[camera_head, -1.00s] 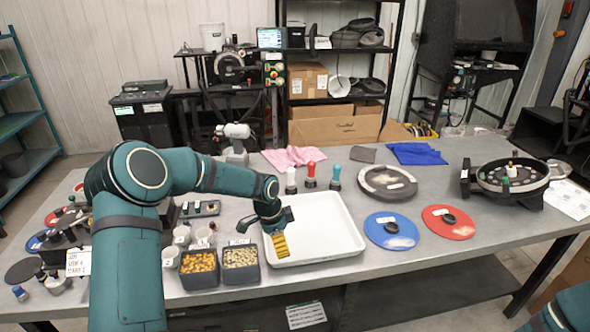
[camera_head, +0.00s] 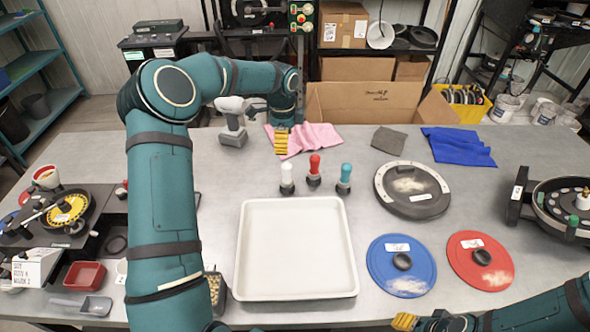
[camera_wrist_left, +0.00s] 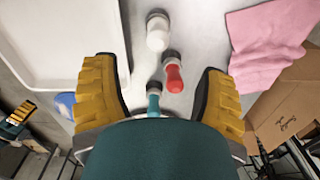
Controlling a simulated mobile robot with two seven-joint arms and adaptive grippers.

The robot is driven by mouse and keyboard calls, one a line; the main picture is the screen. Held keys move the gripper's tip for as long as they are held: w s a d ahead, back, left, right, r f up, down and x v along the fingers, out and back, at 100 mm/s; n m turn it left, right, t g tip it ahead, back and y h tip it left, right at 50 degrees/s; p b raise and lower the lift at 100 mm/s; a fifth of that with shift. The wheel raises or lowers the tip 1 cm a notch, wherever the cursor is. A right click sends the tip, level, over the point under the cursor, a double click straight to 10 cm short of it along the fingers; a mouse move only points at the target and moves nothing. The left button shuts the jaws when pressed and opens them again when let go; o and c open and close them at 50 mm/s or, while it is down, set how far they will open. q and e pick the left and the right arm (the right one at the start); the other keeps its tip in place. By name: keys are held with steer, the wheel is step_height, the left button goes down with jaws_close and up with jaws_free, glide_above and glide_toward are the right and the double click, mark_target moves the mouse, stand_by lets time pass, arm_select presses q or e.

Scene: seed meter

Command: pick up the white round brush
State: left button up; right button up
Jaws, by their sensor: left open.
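The white round brush (camera_head: 287,176) stands upright with a dark base on the table, behind the white tray (camera_head: 297,297). It is at the left end of a row with a red brush (camera_head: 314,168) and a blue-topped brush (camera_head: 344,176). My left gripper (camera_head: 282,140) is behind the row, beside the pink cloth. In the left wrist view the white brush (camera_wrist_left: 158,33) lies ahead of the open, empty yellow fingers (camera_wrist_left: 160,95), apart from them. The red and blue-topped brushes are nearer, in the gap between the fingers. My right gripper (camera_head: 410,322) is partly visible at the bottom edge.
A pink cloth (camera_head: 308,138) and a white handheld tool (camera_head: 233,120) flank my left gripper. A round grey disc (camera_head: 412,190), blue lid (camera_head: 400,265) and red lid (camera_head: 480,260) lie to the right. A cardboard box (camera_head: 370,108) stands behind the table.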

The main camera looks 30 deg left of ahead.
mark_target(287, 173)
arm_select(q)
step_height(287, 173, down, 8)
steer(key=shift+s+f, duration=0.1)
steer(key=shift+w+d+f, duration=0.15)
steer(key=shift+f, duration=1.15)
steer(key=shift+w+d+f, duration=0.1)
steer(key=shift+d+f, duration=0.05)
steer(key=shift+f, duration=1.1)
jaws_close()
